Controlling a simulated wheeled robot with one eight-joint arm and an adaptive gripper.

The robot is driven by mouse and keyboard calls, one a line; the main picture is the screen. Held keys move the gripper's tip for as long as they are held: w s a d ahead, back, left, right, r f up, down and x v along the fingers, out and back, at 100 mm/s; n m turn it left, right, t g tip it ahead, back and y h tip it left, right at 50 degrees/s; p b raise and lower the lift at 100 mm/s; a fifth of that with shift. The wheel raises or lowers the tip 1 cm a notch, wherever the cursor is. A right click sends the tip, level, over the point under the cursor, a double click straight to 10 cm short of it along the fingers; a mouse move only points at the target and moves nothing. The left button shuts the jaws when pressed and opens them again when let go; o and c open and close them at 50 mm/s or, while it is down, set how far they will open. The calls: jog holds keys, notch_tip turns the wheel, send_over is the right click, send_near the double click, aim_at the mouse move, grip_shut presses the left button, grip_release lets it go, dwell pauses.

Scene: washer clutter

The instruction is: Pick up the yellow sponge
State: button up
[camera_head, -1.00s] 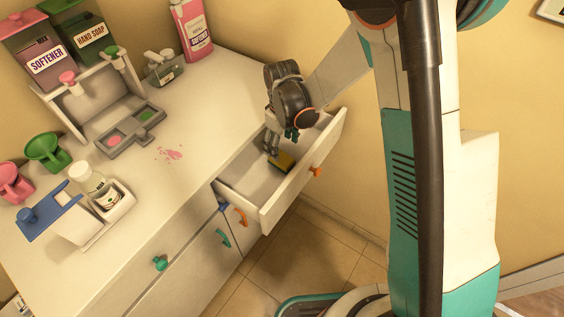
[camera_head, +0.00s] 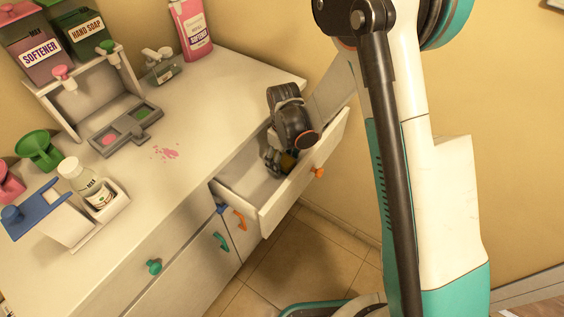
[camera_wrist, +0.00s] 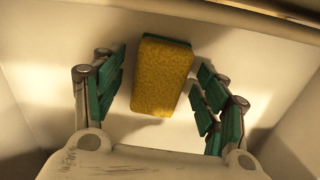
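The yellow sponge (camera_wrist: 162,78) has a thin green layer along its far edge. It lies inside the open drawer (camera_head: 245,190), and in the wrist view it sits between my two green-padded fingers. My gripper (camera_wrist: 158,92) is open, with one finger on each side of the sponge and a visible gap on both sides. In the head view my gripper (camera_head: 280,160) is down in the drawer, and the sponge (camera_head: 287,161) is mostly hidden by it.
The drawer's walls surround my gripper closely; its front has an orange handle (camera_head: 319,173). On the counter (camera_head: 215,105) stand softener and hand soap dispensers, a pink softener bottle (camera_head: 191,30), a tray with a white bottle (camera_head: 85,182), and a pink spill (camera_head: 166,152).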

aim_at(283, 159)
jog(key=c, duration=0.9)
jog(key=shift+r, duration=0.1)
notch_tip(283, 159, up, 20)
jog(key=p, duration=0.7)
